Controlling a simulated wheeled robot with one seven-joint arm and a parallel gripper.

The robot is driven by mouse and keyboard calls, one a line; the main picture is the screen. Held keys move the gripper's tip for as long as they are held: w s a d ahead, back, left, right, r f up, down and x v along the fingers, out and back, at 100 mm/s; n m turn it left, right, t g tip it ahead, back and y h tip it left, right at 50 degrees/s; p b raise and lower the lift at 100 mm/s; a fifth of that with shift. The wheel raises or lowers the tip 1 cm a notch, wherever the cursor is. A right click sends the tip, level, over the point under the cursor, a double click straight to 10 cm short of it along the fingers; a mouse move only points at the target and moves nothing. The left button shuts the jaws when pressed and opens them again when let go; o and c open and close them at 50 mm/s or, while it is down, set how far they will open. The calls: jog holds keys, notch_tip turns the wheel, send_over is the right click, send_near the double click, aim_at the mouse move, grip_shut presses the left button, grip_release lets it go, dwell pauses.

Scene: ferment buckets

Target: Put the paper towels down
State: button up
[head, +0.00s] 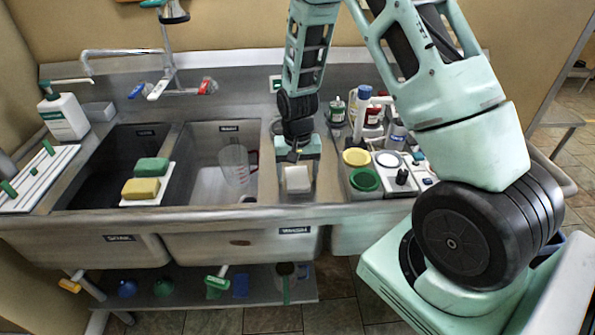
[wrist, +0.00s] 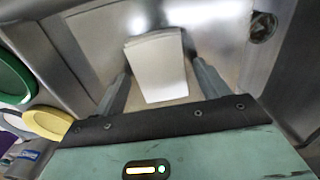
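The paper towels (head: 297,179) are a small white stack below my gripper (head: 297,165), over the narrow steel section right of the middle sink basin. In the wrist view the white stack (wrist: 158,65) shows between the two dark fingers of my gripper (wrist: 165,85). The fingers are spread, with a narrow gap visible on each side of the stack. The stack looks upright or slightly tilted. Its underside is hidden, so I cannot tell what it rests on.
The middle basin (head: 207,193) holds a clear jug (head: 236,165). A yellow sponge (head: 141,188) and a green sponge (head: 152,166) lie on a white board at the left. Yellow (head: 356,157) and green (head: 365,180) round lids, bottles and small items crowd the right side.

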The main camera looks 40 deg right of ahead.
aim_at(295, 177)
jog(key=shift+f+b, duration=0.15)
jog(key=shift+b, duration=0.2)
notch_tip(295, 177, up, 17)
jog(key=b, duration=0.3)
jog(key=s+a+n, duration=0.4)
jog(key=s+a, duration=0.2)
jog(key=a, duration=0.4)
jog(key=s+a+n, duration=0.4)
jog(key=s+a, duration=0.2)
jog(key=a, duration=0.3)
jog(key=s+a+n, duration=0.5)
jog(key=s+n, duration=0.1)
jog(key=s, duration=0.6)
jog(key=shift+a+f+y, duration=0.2)
jog(key=shift+f+y, duration=0.1)
jog(key=shift+f, duration=0.15)
jog(key=shift+o, duration=0.4)
